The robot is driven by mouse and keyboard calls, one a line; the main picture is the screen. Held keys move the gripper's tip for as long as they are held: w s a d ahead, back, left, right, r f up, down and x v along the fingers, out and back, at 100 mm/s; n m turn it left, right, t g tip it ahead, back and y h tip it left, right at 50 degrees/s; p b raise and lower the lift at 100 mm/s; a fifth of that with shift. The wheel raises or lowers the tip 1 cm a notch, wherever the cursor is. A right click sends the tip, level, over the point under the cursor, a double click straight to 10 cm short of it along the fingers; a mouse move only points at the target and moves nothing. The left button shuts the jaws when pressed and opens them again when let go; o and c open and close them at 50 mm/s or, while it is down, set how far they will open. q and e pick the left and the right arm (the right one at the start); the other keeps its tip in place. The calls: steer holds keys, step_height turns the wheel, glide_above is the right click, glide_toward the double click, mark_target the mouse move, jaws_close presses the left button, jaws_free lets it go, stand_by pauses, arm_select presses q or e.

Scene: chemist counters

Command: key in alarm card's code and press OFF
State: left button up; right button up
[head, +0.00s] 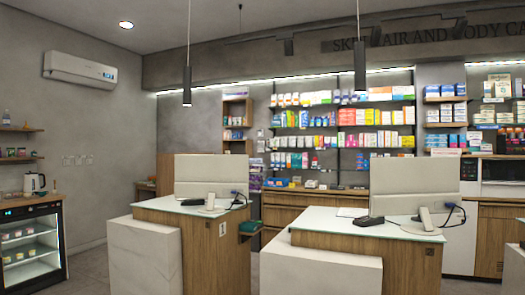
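Neither of my grippers shows in the head view. I cannot make out an alarm card or a keypad with an OFF key anywhere. Small pale plates (77,161) sit in a row on the grey left wall; they are too small to tell what they are. A small dark device (368,221) lies on the right counter, and a similar one (192,202) lies on the left counter; their faces cannot be read.
Two wood-and-white counters, left (144,256) and right (320,274), stand ahead, carrying monitors (415,188). A drinks fridge (32,248) stands at the left, with a kettle (34,182) on it. Stocked shelves (345,116) line the back. Floor shows between fridge and left counter.

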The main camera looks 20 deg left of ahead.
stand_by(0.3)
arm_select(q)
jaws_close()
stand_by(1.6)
